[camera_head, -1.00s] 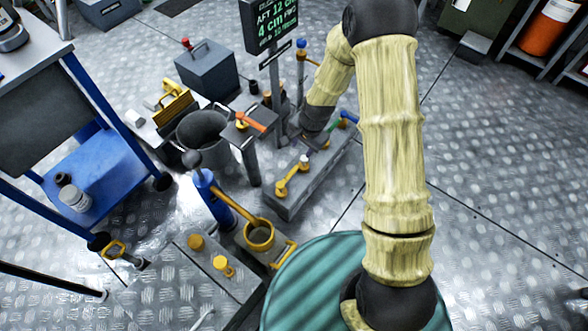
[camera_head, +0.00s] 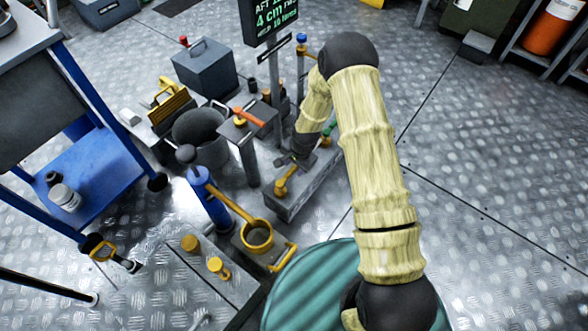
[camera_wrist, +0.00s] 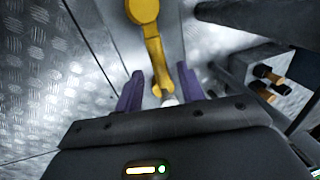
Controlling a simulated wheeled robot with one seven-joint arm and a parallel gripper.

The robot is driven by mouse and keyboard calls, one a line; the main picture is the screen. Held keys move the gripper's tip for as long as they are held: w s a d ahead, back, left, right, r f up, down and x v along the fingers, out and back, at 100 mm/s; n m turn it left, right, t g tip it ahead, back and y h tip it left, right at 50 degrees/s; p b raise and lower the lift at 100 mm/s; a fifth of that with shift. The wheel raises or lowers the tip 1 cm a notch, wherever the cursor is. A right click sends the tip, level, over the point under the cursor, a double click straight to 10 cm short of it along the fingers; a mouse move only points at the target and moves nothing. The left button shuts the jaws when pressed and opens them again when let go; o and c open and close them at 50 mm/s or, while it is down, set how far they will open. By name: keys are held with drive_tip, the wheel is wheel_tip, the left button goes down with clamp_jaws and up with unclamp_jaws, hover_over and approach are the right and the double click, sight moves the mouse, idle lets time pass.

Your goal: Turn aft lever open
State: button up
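A yellow lever (camera_head: 284,182) stands at the near end of the long grey block (camera_head: 290,206). In the wrist view the yellow lever (camera_wrist: 155,45) runs down between the purple fingers of my gripper (camera_wrist: 160,72). The fingers are apart, one on each side of the lever, with a gap visible at least on the left. A pale round end shows low between them. In the head view my gripper (camera_head: 290,161) is just above and behind this lever, partly hidden by my wrist. A green handle (camera_head: 327,134) shows at the block's far end, partly covered by my arm.
A post with an orange handle (camera_head: 248,117) and a dark bucket (camera_head: 201,130) stand left of the block. A sign (camera_head: 268,18) reading AFT and 4 cm FWD rises behind. Open floor lies right.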

drive_tip(key=shift+a+f, duration=0.1)
drive_tip(key=shift+f, duration=0.5)
clamp_jaws()
